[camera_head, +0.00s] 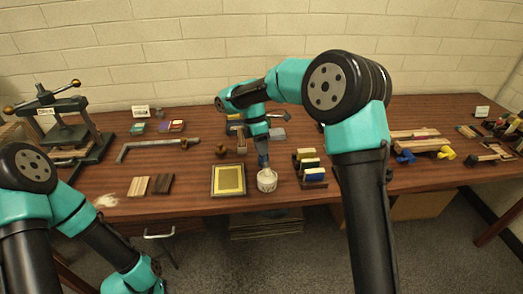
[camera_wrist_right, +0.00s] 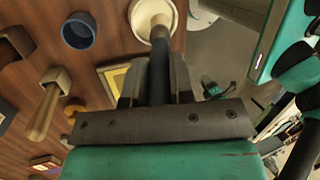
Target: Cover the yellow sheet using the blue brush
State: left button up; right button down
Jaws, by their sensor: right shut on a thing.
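My right gripper (camera_head: 262,146) is shut on the dark bluish handle of the brush (camera_wrist_right: 159,70). The brush points down, its pale tip at or in a white cup (camera_head: 267,181) just right of the sheet. The cup (camera_wrist_right: 137,18) also shows in the right wrist view; how deep the tip sits I cannot tell. My left gripper is outside the view; only its arm shows at lower left.
A rack of coloured blocks (camera_head: 312,174) stands just right of the cup. Light and dark wooden blocks (camera_head: 150,185) lie left of the sheet. A metal bar (camera_head: 160,145) and a press (camera_head: 60,120) are farther left. Wooden tools (camera_head: 420,146) lie at right.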

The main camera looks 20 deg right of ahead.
jog(key=shift+r, duration=2.7)
jog(key=m, duration=0.1)
jog(key=s+m+y, duration=0.1)
jog(key=m, duration=0.1)
jog(key=d+r+m, duration=0.1)
jog(key=m, duration=0.1)
jog(key=shift+s+d+y, duration=0.1)
jog(key=shift+s+y, duration=0.1)
jog(key=shift+y, duration=0.1)
jog(key=s+r+m+y, duration=0.1)
jog(key=m, duration=0.3)
jog(key=s+d+m+t+y, duration=0.1)
jog(key=m, duration=0.4)
jog(key=s+d+r+m+t+y, duration=0.1)
jog(key=m, duration=0.3)
jog(key=shift+s+d+r+y, duration=0.15)
jog(key=shift+s+r+y, duration=0.15)
